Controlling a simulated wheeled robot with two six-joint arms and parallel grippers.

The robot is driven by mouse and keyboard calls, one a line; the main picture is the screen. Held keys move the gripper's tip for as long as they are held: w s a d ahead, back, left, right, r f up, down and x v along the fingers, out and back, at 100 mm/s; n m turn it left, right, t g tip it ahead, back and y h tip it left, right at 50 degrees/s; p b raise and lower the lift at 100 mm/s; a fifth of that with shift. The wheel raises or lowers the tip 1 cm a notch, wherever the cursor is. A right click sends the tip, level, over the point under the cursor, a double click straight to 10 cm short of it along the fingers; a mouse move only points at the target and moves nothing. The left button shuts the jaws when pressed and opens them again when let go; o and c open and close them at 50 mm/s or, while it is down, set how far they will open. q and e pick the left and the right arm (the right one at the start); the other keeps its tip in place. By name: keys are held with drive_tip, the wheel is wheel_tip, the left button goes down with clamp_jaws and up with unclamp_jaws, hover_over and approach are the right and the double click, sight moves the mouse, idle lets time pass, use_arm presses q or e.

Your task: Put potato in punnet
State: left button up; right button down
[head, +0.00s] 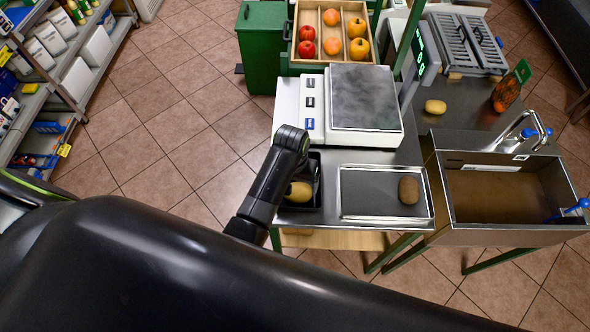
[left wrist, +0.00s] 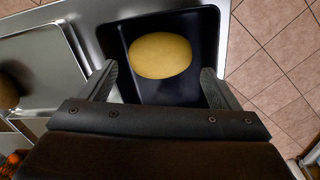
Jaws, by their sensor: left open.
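A yellow potato (head: 299,191) lies in a black punnet (head: 300,205) at the left end of the steel counter. In the left wrist view the potato (left wrist: 160,55) rests inside the punnet (left wrist: 190,92), apart from its walls on most sides. My left gripper (left wrist: 158,72) is open just above the punnet, its fingers on either side near the potato's close edge, with no contact visible. In the head view the left gripper (head: 306,178) partly hides the punnet and potato. My right gripper is not in view.
A steel tray (head: 375,214) holding a brown oval item (head: 409,190) is right of the punnet. A scale (head: 362,110) stands behind. Another yellow potato (head: 435,106) lies on the back counter. A sink (head: 500,190) is at right; a fruit crate (head: 333,60) is at back.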

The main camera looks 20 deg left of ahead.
sight(295, 189)
use_arm(q)
wheel_tip(295, 189, up, 7)
drive_tip(key=shift+a+b, duration=0.2)
drive_tip(key=shift+b, duration=0.1)
idle(0.9)
drive_tip(key=s+a+f+n+t+y, duration=0.1)
drive_tip(key=s+a+f+t, duration=0.1)
drive_tip(key=s+a, duration=0.8)
drive_tip(key=s+a+r+t+y, duration=0.1)
drive_tip(key=s+a+r, duration=0.2)
drive_tip(key=s, duration=0.3)
drive_tip(key=s+a+r+t+y, duration=0.1)
drive_tip(key=s+a+r, duration=0.25)
drive_tip(key=s, duration=0.25)
wheel_tip(295, 189, down, 31)
drive_tip(key=a+g+b, duration=0.2)
drive_tip(key=b, duration=0.5)
drive_tip(key=s+d+f+b, duration=0.1)
drive_tip(key=s+f+b, duration=0.2)
drive_tip(key=s+f, duration=0.4)
drive_tip(key=s+f+g+h+b, duration=0.1)
drive_tip(key=s+f+b, duration=0.2)
drive_tip(key=s+f, duration=0.5)
wheel_tip(295, 189, down, 8)
drive_tip(key=shift+d+m, duration=0.35)
drive_tip(key=shift+m, duration=0.05)
